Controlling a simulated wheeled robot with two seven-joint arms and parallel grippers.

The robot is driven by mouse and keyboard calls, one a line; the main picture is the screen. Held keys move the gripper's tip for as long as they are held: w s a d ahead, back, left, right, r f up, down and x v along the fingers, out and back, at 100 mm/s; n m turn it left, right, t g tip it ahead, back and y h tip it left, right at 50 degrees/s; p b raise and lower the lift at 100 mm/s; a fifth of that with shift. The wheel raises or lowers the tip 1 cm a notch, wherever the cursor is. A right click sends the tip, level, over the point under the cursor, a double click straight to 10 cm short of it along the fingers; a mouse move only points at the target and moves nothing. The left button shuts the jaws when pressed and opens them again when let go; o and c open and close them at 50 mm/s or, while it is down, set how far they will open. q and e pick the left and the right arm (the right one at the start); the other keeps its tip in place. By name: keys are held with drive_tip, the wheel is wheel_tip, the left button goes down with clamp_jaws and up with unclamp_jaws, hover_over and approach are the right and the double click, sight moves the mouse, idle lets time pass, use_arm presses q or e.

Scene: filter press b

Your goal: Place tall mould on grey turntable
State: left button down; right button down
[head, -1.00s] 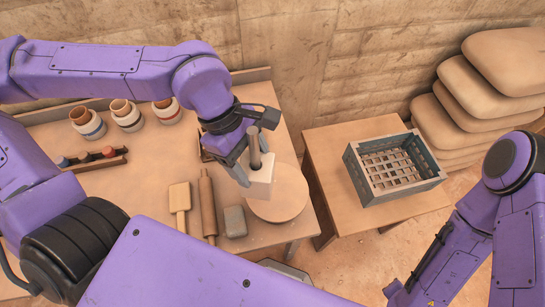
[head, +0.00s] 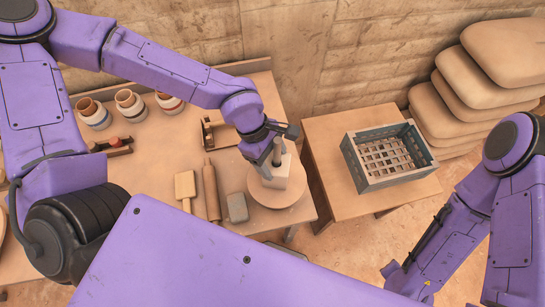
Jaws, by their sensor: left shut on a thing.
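The tall mould (head: 278,179) is a pale, whitish block with a dark upright peg on top. My left gripper (head: 270,158) is shut on it from above, and its fingers hide part of the top. The turntable (head: 292,195) is a round disc that looks tan rather than grey, near the table's right front corner. The mould is upright over the middle of the disc. I cannot tell whether its base touches the disc or is slightly above it. My right arm is at the right, but its gripper does not show.
A grey block (head: 236,207), a rolling pin (head: 211,192) and a wooden paddle (head: 185,187) lie left of the turntable. Several jars (head: 130,104) stand further left. A grey crate (head: 388,157) sits on a side table (head: 325,130) to the right.

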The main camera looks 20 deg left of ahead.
use_arm(q)
drive_tip(key=shift+c, duration=0.6)
unclamp_jaws()
drive_tip(key=v, duration=1.2)
drive_tip(key=shift+d, duration=0.1)
